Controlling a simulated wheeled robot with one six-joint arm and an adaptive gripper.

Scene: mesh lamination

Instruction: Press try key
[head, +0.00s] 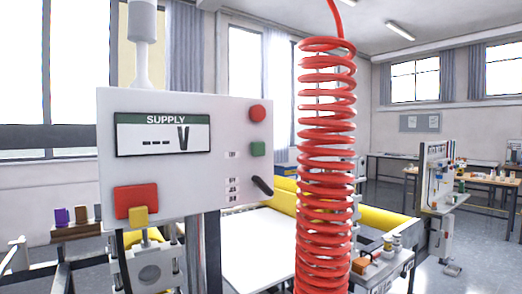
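A light grey supply panel (215,190) stands at left centre in the head view. Its display (163,135) reads "SUPPLY" with dashes and a "V". Small labels beside the controls are too small to read, so I cannot tell which is the try key. My gripper is not in view.
A red coiled hose (326,160) hangs close in front, right of the panel. Behind it are a white flat surface (265,245) and a yellow guard (390,223). Workbenches (480,181) stand at the far right. Grey floor (480,235) shows at the right.

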